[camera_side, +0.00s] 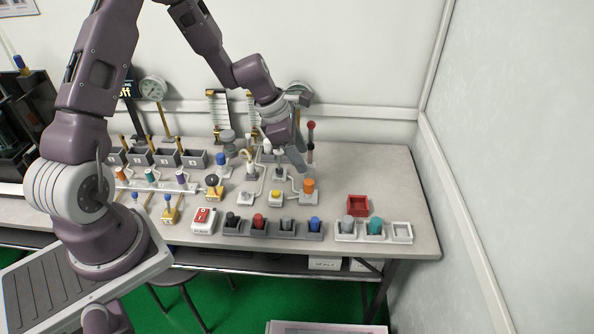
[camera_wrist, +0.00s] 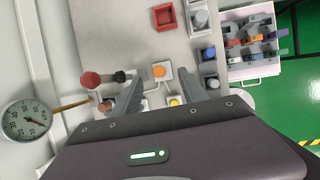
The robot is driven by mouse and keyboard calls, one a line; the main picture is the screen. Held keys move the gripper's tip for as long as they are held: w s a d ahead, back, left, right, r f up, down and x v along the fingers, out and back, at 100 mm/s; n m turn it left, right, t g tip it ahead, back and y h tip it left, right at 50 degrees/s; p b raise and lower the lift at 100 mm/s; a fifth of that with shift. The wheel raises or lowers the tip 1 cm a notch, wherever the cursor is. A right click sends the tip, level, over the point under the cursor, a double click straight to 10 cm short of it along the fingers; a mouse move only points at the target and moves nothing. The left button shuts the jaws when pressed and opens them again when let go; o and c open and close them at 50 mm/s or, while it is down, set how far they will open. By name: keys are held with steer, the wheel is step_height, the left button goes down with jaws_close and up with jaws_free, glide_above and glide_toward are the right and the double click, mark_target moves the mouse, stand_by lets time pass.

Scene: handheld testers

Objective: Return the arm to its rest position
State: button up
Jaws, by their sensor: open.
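My gripper (camera_side: 297,158) is raised over the back middle of the workbench (camera_side: 385,180). In the wrist view its two grey fingers (camera_wrist: 172,97) stand wide apart. I see nothing held between them. In the side view the orange button (camera_side: 309,187) sits to the right of the yellow button (camera_side: 275,196). The space right under the gripper is partly hidden by the hand.
A red tray (camera_side: 357,206) and a white holder (camera_side: 402,232) stand at the right. A dark holder (camera_side: 270,234) with coloured testers lies along the front. A red-knobbed lever (camera_side: 311,127) stands close beside my gripper. Gauges (camera_side: 153,88) stand at the back.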

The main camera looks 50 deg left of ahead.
steer(key=s+d+r+m+y, duration=0.1)
steer(key=s+d+r+m, duration=0.2)
steer(key=s+r+m, duration=0.35)
steer(key=s+d+r+m, duration=0.35)
steer(key=r+m, duration=0.35)
steer(key=r, duration=0.3)
steer(key=s+r+m, duration=0.3)
steer(key=s+m, duration=0.4)
steer(key=s, duration=0.2)
steer(key=s+r+m+t+y, duration=0.1)
steer(key=s+r+m, duration=0.2)
steer(key=s+m, duration=0.3)
steer(key=s, duration=0.3)
steer(key=shift+s+d+m+t, duration=0.2)
steer(key=shift+d+m+t, duration=0.05)
steer(key=shift+m+t, duration=0.1)
steer(key=shift+r, duration=0.15)
